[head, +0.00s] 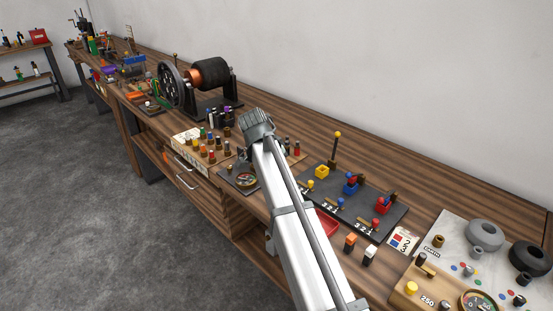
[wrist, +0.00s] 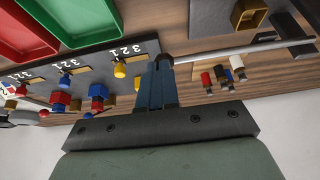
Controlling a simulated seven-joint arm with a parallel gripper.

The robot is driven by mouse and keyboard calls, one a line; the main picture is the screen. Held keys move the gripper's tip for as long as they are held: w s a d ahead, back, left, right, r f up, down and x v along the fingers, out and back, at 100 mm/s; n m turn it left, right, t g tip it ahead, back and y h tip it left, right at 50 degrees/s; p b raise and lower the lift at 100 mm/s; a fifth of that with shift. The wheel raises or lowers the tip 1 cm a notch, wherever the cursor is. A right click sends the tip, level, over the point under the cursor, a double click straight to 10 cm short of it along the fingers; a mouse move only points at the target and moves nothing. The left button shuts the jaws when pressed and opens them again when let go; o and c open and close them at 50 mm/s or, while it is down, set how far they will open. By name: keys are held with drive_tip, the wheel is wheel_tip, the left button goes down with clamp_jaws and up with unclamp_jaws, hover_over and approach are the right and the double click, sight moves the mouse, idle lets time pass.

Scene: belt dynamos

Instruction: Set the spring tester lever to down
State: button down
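In the wrist view a long thin metal rod (wrist: 235,49) runs from a dark grey mount (wrist: 293,30) at the right to a dark end at my fingertips. I take it as the spring tester lever, though no label shows. My gripper (wrist: 160,62) has its two fingers close together, tips at the rod's dark end. I cannot tell whether they touch it; no gripped object shows between them. In the head view my gripper's wrist (head: 257,126) is over the bench, and its fingers and the rod are hidden behind my arm.
A dark board (head: 360,208) with several coloured knobs and blocks is right of my arm, with an upright yellow-topped rod (head: 336,150) behind it. Several small coloured pegs (wrist: 223,78) stand near the rod. A red tray (wrist: 25,35) and green tray (wrist: 80,15) are nearby. A dynamo (head: 205,82) stands farther back.

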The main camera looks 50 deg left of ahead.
drive_tip(key=shift+d+f, duration=0.15)
drive_tip(key=shift+f, duration=0.1)
drive_tip(key=shift+s, duration=0.1)
drive_tip(key=d+v, duration=0.1)
drive_tip(key=v, duration=1.3)
drive_tip(key=shift+r, duration=0.2)
drive_tip(key=shift+d, duration=0.15)
